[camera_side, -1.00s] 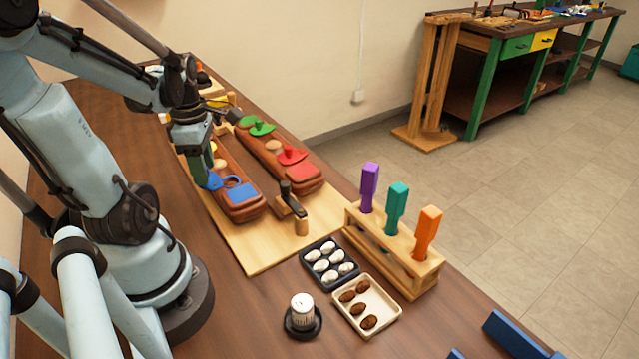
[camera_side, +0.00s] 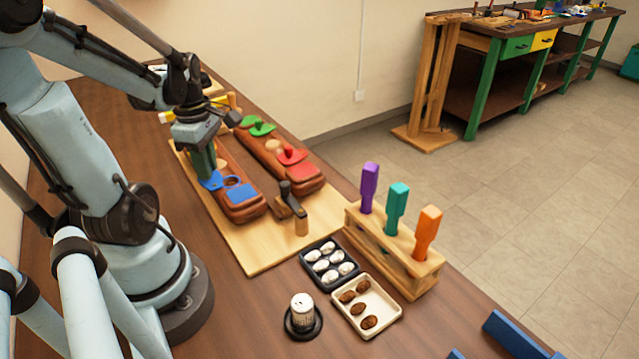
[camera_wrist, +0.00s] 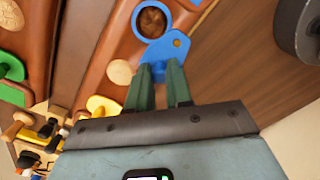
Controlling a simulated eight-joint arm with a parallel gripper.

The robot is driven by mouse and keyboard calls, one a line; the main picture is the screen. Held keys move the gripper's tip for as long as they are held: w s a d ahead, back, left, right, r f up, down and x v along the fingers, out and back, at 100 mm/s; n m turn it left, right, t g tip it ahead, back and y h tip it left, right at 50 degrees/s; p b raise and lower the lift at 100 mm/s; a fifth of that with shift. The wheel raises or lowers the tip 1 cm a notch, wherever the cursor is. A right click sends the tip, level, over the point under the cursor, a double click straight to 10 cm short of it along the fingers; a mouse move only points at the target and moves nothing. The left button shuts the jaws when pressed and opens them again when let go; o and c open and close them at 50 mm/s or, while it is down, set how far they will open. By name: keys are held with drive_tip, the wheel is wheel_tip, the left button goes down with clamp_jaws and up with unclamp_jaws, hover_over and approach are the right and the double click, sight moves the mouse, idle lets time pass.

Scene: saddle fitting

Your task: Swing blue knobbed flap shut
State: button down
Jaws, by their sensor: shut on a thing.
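The blue knobbed flap (camera_side: 211,182) is on the near brown leather saddle block (camera_side: 240,209). In the wrist view the flap (camera_wrist: 168,46) is a flat blue plate with a small hole near one corner. My gripper (camera_wrist: 160,74) is shut on its knob, which the fingers mostly hide. A blue ring (camera_wrist: 135,22) lies beside the flap, around a round opening with a brown, nut-like thing (camera_wrist: 152,20) inside; the opening is uncovered. In the side view my gripper (camera_side: 206,174) points down at the flap, left of the blue ring (camera_side: 232,180).
A blue square (camera_side: 242,193) is on the same block. The far block (camera_side: 290,172) has green (camera_side: 262,129) and red (camera_side: 290,156) knobbed flaps. A dark hammer-like tool (camera_side: 290,200) stands at the board's right. The board's front (camera_side: 255,250) is clear.

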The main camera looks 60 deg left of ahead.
drive_tip(key=m, duration=0.2)
drive_tip(key=w+m, duration=0.1)
drive_tip(key=m, duration=0.1)
drive_tip(key=shift+w+d+m, duration=0.15)
drive_tip(key=shift+m, duration=0.15)
drive_tip(key=m, duration=0.3)
drive_tip(key=w+m, duration=0.1)
drive_tip(key=shift+d+m, duration=0.3)
drive_tip(key=shift+d, duration=0.05)
drive_tip(key=m, duration=0.3)
drive_tip(key=d+m, duration=0.1)
drive_tip(key=shift+w, duration=0.4)
drive_tip(key=shift+w+d+m, duration=0.1)
drive_tip(key=shift+d+m, duration=0.25)
drive_tip(key=shift+m, duration=0.85)
drive_tip(key=shift+d+m, duration=0.3)
drive_tip(key=shift+m, duration=0.9)
drive_tip(key=c, duration=1)
unclamp_jaws()
drive_tip(key=shift+c, duration=0.2)
drive_tip(key=shift+r, duration=0.15)
wheel_tip(320, 180, up, 12)
drive_tip(key=shift+d, duration=0.1)
